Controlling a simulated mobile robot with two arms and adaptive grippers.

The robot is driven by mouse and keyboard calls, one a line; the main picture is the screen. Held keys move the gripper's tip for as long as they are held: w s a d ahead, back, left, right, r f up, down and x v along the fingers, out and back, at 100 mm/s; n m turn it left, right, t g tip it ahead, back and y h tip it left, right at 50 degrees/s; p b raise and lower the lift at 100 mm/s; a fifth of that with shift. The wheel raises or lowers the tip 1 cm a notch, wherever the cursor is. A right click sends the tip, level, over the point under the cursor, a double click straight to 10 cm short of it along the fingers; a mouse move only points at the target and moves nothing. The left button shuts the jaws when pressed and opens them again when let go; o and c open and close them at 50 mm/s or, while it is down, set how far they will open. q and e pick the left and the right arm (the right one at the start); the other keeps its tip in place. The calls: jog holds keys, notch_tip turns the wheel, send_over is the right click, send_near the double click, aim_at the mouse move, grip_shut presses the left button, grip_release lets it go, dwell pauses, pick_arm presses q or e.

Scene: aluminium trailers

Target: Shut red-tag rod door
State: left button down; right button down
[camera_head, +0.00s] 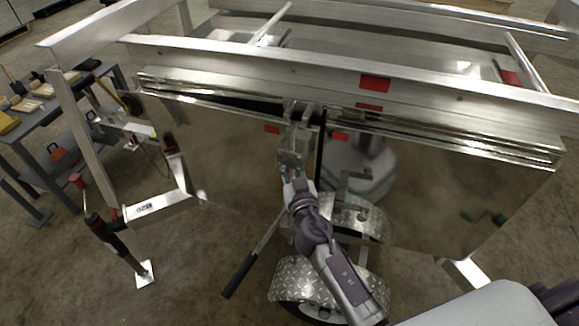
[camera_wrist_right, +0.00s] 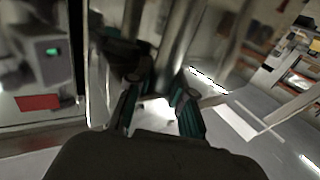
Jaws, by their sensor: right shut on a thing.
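The trailer's rear has two shiny metal door panels, a left one (camera_head: 225,165) and a right one (camera_head: 430,190), with a dark vertical gap between them. A red tag (camera_head: 272,129) is on the left panel near the gap, and another red tag (camera_head: 340,137) is just right of it. My right gripper (camera_head: 291,174) is shut on metal rod hardware (camera_head: 294,150) at the left panel's gap-side edge. In the right wrist view the teal-padded fingers (camera_wrist_right: 158,105) close around the lower part of a vertical metal rod (camera_wrist_right: 180,45). My left gripper is out of view.
The trailer's top rail (camera_head: 330,70) runs above the doors, with a red mark (camera_head: 375,83). A black-handled bar (camera_head: 250,260) slants below the gripper, near a tread-plate fender (camera_head: 310,280). A tool table (camera_head: 45,115) stands at left.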

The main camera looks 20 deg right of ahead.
jog(key=shift+w+d+r, duration=0.2)
jog(key=shift+w+d, duration=1)
jog(key=c, duration=1)
grip_release()
jog(key=shift+w+d+f, duration=0.1)
jog(key=shift+d, duration=0.05)
